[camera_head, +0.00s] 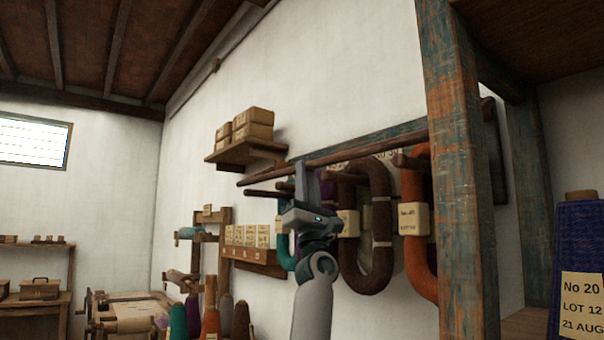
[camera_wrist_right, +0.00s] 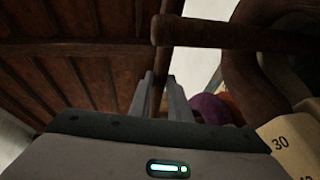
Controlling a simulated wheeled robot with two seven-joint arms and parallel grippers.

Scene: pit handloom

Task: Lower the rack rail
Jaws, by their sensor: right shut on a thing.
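The rack rail (camera_head: 365,151) is a long, thin brown wooden bar in front of the wall rack, slanting up to the right in the head view. My right gripper (camera_head: 306,174) reaches up from below and is shut on the rail. In the right wrist view, the dark bar (camera_wrist_right: 167,52) runs down between the two fingers of my gripper (camera_wrist_right: 164,88). The fingers hide a short length of it. My left gripper is not in view.
Yarn hanks hang just right of my gripper: a dark brown one (camera_head: 382,238) and an orange one (camera_head: 413,188), with paper tags. A painted post (camera_head: 459,180) stands close on the right. A shelf with boxes (camera_head: 244,152) is at upper left.

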